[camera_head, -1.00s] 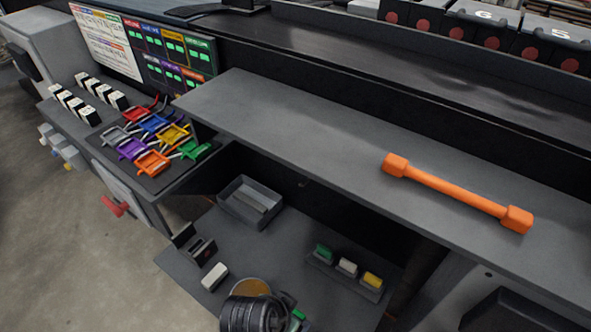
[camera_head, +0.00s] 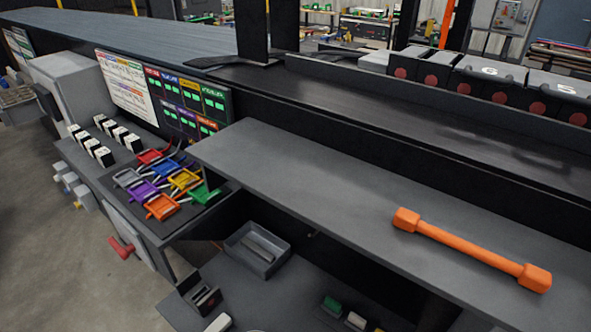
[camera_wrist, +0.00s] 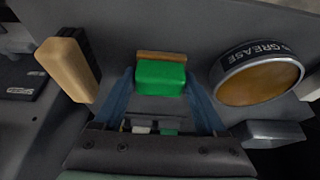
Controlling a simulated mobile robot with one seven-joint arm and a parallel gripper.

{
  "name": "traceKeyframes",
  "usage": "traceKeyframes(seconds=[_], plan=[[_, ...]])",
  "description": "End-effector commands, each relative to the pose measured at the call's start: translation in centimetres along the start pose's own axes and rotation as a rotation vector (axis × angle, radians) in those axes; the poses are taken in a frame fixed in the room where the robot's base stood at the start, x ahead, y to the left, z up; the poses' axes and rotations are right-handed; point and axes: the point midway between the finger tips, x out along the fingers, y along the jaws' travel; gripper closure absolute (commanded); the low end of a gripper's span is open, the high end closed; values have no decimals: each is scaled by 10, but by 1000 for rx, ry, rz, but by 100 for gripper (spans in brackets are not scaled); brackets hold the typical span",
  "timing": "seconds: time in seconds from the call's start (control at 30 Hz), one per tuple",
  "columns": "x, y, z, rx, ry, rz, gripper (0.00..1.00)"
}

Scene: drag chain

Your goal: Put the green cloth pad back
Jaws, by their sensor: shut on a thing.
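The green cloth pad (camera_wrist: 160,78) is a green block with a brown strip along its far edge, seen in the wrist view. My gripper (camera_wrist: 161,88) has its blue fingers on either side of the pad and is shut on it. My gripper is out of the head view. In the head view a small rack at the bottom edge carries a green piece (camera_head: 332,304) and a pale piece (camera_head: 356,320), partly cut off.
A round grease tin (camera_wrist: 258,78) is close at the right of my gripper, and a tan block (camera_wrist: 68,66) at the left. A grey open bin (camera_head: 257,250) stands on the lower shelf. An orange bar (camera_head: 470,250) lies on the upper shelf.

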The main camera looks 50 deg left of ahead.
Motion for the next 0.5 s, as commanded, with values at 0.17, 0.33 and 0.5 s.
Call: traceKeyframes(seconds=[0.17,0.33,0.5], plan=[[1,0,0,0,0,0,0],[1,0,0,0,0,0,0],[-5,0,-1,0,1,-1,0]])
